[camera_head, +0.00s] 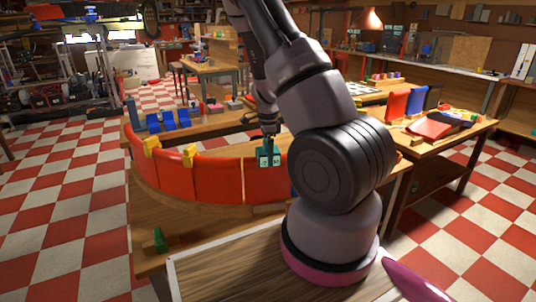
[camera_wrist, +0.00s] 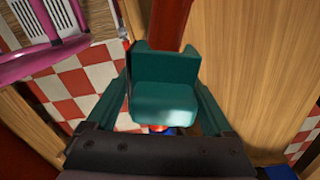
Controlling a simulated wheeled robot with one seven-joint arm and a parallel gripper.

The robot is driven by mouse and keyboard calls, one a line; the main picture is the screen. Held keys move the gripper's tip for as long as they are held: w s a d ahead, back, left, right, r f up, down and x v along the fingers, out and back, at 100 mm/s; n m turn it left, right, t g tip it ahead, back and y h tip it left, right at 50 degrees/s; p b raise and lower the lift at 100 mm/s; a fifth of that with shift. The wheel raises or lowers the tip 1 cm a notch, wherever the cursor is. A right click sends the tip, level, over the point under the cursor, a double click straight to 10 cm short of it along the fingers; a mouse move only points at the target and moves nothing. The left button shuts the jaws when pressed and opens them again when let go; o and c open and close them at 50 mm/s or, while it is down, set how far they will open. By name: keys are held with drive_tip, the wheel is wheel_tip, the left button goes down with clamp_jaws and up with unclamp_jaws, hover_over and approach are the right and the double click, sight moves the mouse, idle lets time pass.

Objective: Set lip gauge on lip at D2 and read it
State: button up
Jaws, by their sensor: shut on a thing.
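The dark green lip gauge (camera_head: 270,156) is at the top edge of the red curved duct wall (camera_head: 222,180) in the head view, with two pale marked labels on its face. My gripper (camera_head: 268,138) is above it and shut on it. In the wrist view the gauge (camera_wrist: 163,88) sits between the two fingers of my gripper (camera_wrist: 162,108), with a strip of the red duct wall (camera_wrist: 170,22) running up behind it. The gauge looks in line with the wall, but I cannot tell whether it is fully seated. The labels are too small to read.
Blue blocks (camera_head: 168,120) stand behind the wall. A small green and wooden piece (camera_head: 159,241) lies on the bench at front left. My arm hides the duct's right part.

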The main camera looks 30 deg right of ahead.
drive_tip(key=shift+f, duration=0.1)
drive_tip(key=o, duration=1.2)
drive_tip(key=shift+o, duration=0.2)
wheel_tip(320, 180, up, 11)
drive_tip(key=shift+f, duration=0.1)
